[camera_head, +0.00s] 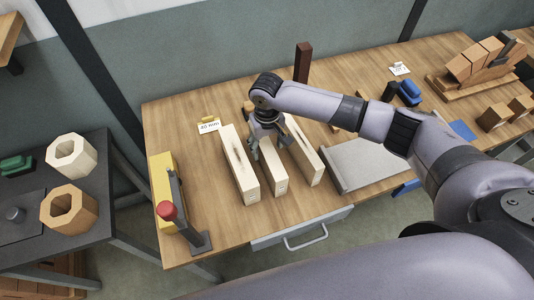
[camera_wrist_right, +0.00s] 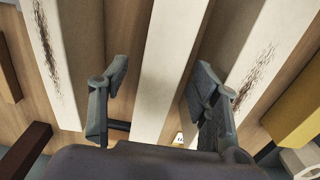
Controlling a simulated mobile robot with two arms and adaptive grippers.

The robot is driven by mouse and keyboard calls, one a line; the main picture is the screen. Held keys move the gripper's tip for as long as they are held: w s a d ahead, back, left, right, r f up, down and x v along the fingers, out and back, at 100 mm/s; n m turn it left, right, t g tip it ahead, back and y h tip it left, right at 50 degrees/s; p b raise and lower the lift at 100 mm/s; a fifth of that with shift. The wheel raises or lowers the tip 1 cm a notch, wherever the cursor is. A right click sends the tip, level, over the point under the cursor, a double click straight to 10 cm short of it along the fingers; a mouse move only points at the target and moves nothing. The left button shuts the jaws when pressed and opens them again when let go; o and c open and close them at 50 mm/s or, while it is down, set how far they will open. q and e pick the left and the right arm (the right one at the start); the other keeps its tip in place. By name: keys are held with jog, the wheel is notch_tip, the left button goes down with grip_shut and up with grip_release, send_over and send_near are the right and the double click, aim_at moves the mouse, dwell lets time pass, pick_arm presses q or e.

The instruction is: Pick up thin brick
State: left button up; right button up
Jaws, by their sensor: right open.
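Three long pale bricks lie side by side on the wooden table: a left one (camera_head: 238,160), a middle one (camera_head: 272,174) and a right one (camera_head: 304,150). The middle brick is plain, and in the right wrist view (camera_wrist_right: 170,60) it runs between my fingers. Its neighbours carry dark stains. My right gripper (camera_head: 268,146) points down over the middle brick and partly hides it. Its fingers, also in the wrist view (camera_wrist_right: 160,100), are open, one on each side, with visible gaps. My left gripper is out of view.
A yellow block (camera_head: 162,180) and a red-knobbed lever (camera_head: 168,212) stand at the table's left end. A dark brown post (camera_head: 302,62) stands behind the bricks. A grey plate (camera_head: 365,163) lies to their right. A label card (camera_head: 209,126) is behind the left brick.

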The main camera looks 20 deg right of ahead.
jog(key=shift+f, duration=0.6)
grip_shut()
dwell(0.3)
jog(key=shift+r, duration=0.15)
